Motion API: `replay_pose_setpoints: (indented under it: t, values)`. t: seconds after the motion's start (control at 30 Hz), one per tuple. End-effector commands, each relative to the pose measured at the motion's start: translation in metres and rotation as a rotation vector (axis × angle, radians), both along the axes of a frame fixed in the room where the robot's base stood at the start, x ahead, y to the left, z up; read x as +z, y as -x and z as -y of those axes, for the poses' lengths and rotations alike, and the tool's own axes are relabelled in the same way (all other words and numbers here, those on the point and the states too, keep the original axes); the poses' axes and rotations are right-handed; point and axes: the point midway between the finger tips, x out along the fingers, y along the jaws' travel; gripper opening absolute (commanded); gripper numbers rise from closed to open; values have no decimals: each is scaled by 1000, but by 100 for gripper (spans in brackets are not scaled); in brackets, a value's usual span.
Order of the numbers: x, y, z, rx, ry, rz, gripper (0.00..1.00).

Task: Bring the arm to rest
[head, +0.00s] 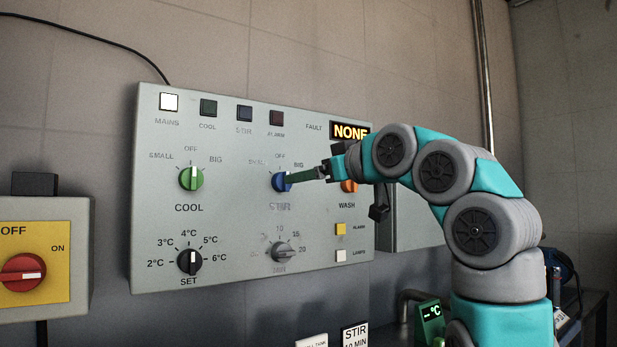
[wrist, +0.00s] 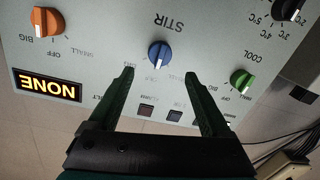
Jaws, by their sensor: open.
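My gripper (head: 290,177) is open and empty in front of the grey control panel (head: 225,240). My teal and grey arm reaches in from the right, bent and raised. In the wrist view, which shows the panel upside down, the two dark green fingers (wrist: 159,75) are spread apart. The blue STIR knob (wrist: 159,54) lies just beyond the gap between the fingertips, not gripped. In the head view a finger partly covers the STIR knob (head: 279,183); the exact gap to the panel cannot be told.
The green COOL knob (head: 191,179), orange WASH knob (head: 349,186) and SET knob (head: 189,262) are nearby. The MAINS lamp (head: 169,102) is lit; the fault display (head: 350,131) reads NONE. A red switch (head: 24,272) is at left. A vertical pipe (head: 484,80) stands behind my arm.

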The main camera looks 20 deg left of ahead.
Motion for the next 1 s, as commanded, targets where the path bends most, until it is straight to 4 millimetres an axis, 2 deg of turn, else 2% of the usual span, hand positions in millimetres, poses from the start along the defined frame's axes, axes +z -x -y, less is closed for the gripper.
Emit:
replay_pose_setpoints:
  t: [0.3, 0.47, 0.7, 0.87, 1.0]
  values:
    - [0, -2, 1, -6, 0, -8, 82]
    - [-5, -17, 10, -47, 5, -83, 82]
    - [-37, -52, 40, -165, 22, -290, 82]
    - [-68, -64, 65, -250, 38, -424, 82]
    - [-103, -66, 88, -320, 58, -540, 82]
